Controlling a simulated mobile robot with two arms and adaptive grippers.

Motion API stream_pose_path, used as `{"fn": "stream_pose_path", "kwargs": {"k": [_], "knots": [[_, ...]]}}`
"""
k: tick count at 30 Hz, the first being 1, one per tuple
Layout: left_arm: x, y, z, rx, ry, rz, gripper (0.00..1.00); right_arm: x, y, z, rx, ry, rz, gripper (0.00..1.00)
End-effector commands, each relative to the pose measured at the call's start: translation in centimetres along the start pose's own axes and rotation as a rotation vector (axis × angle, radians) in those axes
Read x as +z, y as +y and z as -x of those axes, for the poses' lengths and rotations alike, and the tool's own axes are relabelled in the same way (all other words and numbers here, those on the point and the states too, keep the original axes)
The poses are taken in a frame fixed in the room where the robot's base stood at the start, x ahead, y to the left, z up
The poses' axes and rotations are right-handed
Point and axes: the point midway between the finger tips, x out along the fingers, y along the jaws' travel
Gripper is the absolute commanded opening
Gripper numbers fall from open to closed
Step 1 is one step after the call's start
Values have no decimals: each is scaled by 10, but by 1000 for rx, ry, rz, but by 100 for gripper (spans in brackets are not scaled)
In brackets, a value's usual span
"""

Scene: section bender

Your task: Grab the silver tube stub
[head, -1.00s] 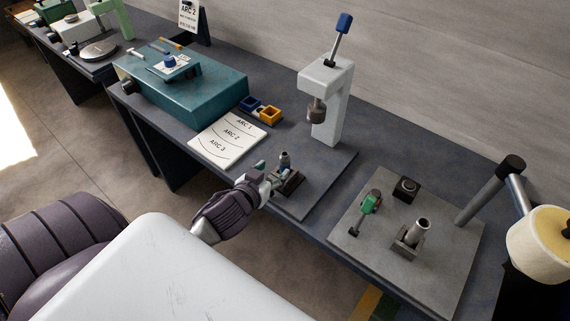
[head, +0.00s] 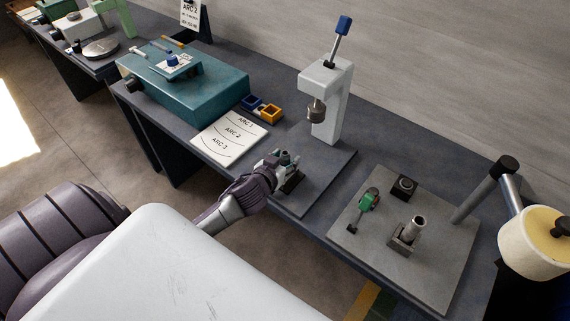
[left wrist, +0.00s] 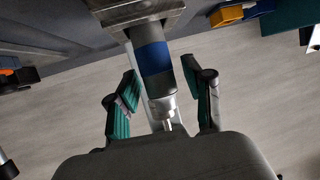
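A short upright tube stub (head: 285,154) stands in a dark holder (head: 292,183) on the plate below the press. In the left wrist view, the stub (left wrist: 153,62) shows a blue band, with silver beyond it, projecting from a grey metal block (left wrist: 140,12). My left gripper (head: 280,162) is at the stub. In the left wrist view, its green-padded fingers (left wrist: 158,70) are spread on either side, with visible gaps to it. A second, plain silver tube (head: 419,222) stands in a block on the right plate. My right gripper is out of view.
A white press (head: 327,95) rises just behind the holder. A teal machine (head: 200,90), blue and yellow bins (head: 270,114) and an arc sheet (head: 227,140) lie left. The right plate (head: 375,258) carries a green-handled tool (head: 367,202) and a dark block (head: 404,186).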

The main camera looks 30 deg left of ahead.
Motion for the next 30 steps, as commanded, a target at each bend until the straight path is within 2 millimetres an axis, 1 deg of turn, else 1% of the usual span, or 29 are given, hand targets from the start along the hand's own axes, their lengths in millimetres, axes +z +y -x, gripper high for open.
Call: {"fn": "stream_pose_path", "kwargs": {"k": [1,6,8,16,20,23,28,29,30], "knots": [[0,0,0,0,0,0,38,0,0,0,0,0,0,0],[0,0,0,0,0,0,10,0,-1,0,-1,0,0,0],[0,0,0,0,0,0,0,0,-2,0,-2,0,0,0],[-1,0,0,0,1,0,0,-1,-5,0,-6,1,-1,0],[-4,0,2,0,2,1,0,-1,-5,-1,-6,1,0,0],[-13,0,5,0,4,0,0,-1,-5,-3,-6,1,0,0],[-36,0,15,1,6,0,0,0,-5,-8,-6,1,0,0],[-40,2,17,3,6,0,0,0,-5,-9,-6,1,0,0],[-41,11,21,4,4,4,0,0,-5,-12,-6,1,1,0]]}}
